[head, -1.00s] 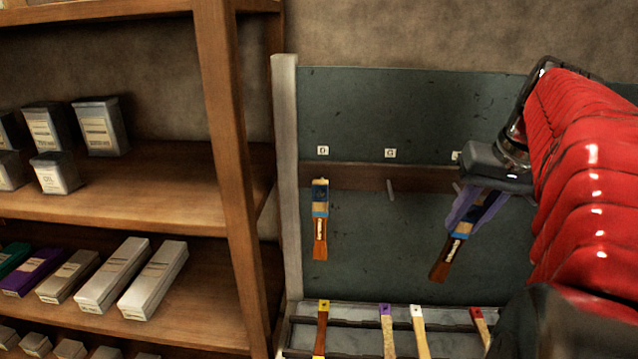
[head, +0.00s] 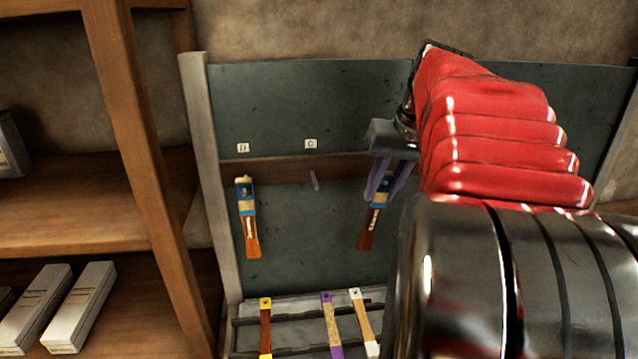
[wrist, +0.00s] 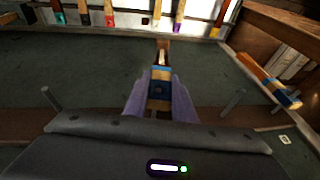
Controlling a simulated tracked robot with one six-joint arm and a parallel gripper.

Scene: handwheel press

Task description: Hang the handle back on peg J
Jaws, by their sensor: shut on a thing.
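My gripper (head: 379,182) is shut on a handle (head: 371,222) with a blue band and a brown end, which hangs down slightly tilted in front of the green board (head: 290,110). In the wrist view, the handle (wrist: 160,86) sits between the two purple fingers (wrist: 155,100). A bare peg (head: 315,180) stands under a label that looks like G, left of my gripper. In the wrist view, one bare peg (wrist: 234,102) shows right of the handle and another (wrist: 52,99) left of it. I cannot read a J label; my gripper and arm cover part of the rail.
A similar handle (head: 247,218) hangs at the left under a label that looks like D. Several handles with coloured ends, one yellow (head: 265,325), lie in a rack (head: 290,309) below. A wooden shelf (head: 150,170) stands at the left.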

